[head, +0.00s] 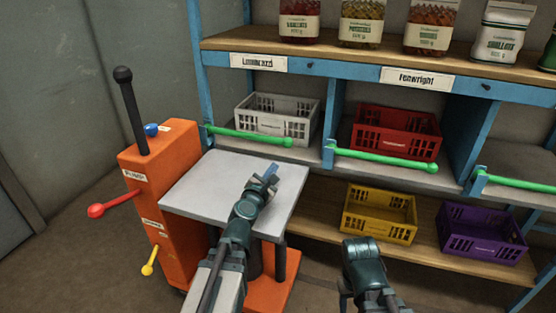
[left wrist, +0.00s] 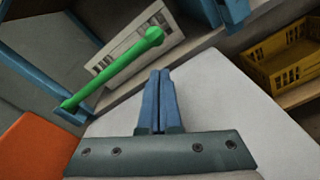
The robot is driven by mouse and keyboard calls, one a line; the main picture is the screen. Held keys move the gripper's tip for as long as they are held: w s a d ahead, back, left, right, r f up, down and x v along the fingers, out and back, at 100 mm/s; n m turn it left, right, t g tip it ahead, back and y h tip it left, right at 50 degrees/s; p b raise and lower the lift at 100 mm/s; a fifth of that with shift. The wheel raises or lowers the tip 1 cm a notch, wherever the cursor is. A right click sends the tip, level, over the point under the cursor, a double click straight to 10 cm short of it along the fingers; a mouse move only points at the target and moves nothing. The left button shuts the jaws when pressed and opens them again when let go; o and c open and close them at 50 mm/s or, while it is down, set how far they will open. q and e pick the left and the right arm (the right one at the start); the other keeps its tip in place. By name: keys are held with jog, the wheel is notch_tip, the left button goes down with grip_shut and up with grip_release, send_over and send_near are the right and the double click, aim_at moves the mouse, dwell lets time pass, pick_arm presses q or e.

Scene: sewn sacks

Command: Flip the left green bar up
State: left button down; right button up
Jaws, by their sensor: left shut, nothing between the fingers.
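The left green bar (head: 250,135) lies across the front of the left shelf bay, low and nearly level, with a round knob at its right end. It also shows in the left wrist view (left wrist: 115,70), up and to the left of my fingers. My left gripper (head: 272,171) is above the grey lift table, shut and empty, apart from the bar and to the front of its knob end. Its blue fingers (left wrist: 159,100) are pressed together in the left wrist view. My right arm shows at the lower right in the head view, but its fingers cannot be made out.
A white crate (head: 277,118) sits behind the left bar. A red crate (head: 396,134) sits behind another green bar (head: 385,160). Yellow (head: 380,213) and purple (head: 482,234) crates stand on the lower shelf. The orange lift (head: 165,190) with levers and its grey table (head: 200,185) stand before the left bay.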

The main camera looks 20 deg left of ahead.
pick_arm(q)
jog(key=shift+w+a+n, duration=0.15)
jog(key=shift+a+n, duration=0.15)
jog(key=shift+a, duration=0.1)
jog(key=shift+f, duration=0.1)
jog(key=w, duration=1)
jog(key=shift+f+b, duration=0.3)
jog(key=shift+b, duration=0.05)
